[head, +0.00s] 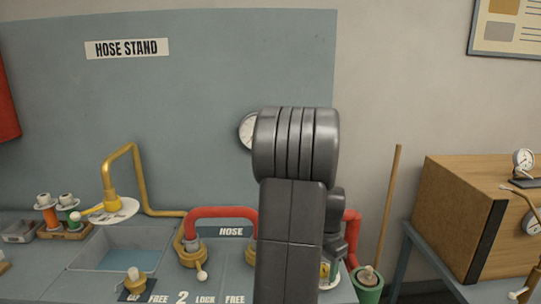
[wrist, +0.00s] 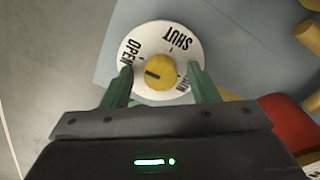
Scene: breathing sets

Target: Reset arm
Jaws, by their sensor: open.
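My gripper (wrist: 160,72) shows in the wrist view, with its two green fingers apart. A yellow knob (wrist: 164,76) on a white round plate (wrist: 157,33) lies between the fingertips, with a gap on each side. The plate reads OPEN at the left and SHUT at the top; a third word is partly covered by the right finger. The knob's dark mark points toward OPEN. In the head view my grey arm stands upright right of centre and hides my gripper.
In the head view a red hose (head: 222,212) arches beside my arm, partly hidden by it. A basin (head: 122,260) and yellow tap (head: 111,202) are at left. A wooden box (head: 458,219) is at right, a broom-like pole (head: 391,205) between. A gauge (head: 246,132) is partly hidden.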

